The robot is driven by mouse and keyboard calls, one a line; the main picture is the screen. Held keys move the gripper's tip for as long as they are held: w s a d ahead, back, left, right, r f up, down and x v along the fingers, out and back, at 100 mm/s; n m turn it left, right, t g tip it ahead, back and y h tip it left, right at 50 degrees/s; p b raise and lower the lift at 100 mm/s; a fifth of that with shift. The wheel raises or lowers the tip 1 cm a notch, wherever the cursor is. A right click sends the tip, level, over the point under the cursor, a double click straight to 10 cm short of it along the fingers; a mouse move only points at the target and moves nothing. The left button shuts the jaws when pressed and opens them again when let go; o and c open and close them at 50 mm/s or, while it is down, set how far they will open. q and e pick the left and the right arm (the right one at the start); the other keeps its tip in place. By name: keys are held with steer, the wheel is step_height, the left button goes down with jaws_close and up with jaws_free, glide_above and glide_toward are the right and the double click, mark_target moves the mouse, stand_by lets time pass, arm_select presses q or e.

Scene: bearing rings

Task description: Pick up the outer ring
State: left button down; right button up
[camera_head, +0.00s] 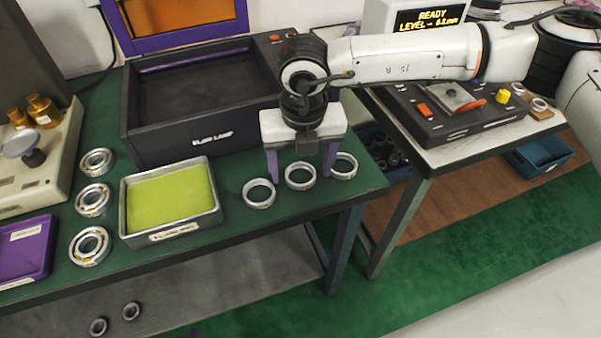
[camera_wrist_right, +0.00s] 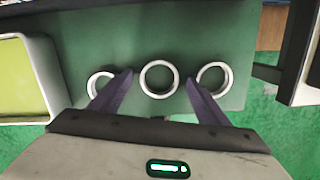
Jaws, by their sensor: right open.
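Three plain silver outer rings lie in a row on the green table, right of the metal tray: a left ring (camera_head: 259,193), a middle ring (camera_head: 300,176) and a right ring (camera_head: 343,166). My right gripper (camera_head: 300,176) is open, with purple fingers pointing down above the row. In the right wrist view the middle ring (camera_wrist_right: 159,79) lies between and just beyond the fingertips (camera_wrist_right: 158,76). The left ring (camera_wrist_right: 101,86) and right ring (camera_wrist_right: 212,78) are partly covered by the fingers. Nothing is held. My left gripper is not in view.
A metal tray with a yellow-green pad (camera_head: 170,204) stands left of the rings. A dark open box (camera_head: 200,145) stands behind. Several assembled bearings (camera_head: 90,245) line the left. The table's right edge is close to the right ring; a second bench (camera_head: 450,150) stands beyond a gap.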

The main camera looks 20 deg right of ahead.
steer(key=c, duration=1.2)
steer(key=shift+r, duration=0.15)
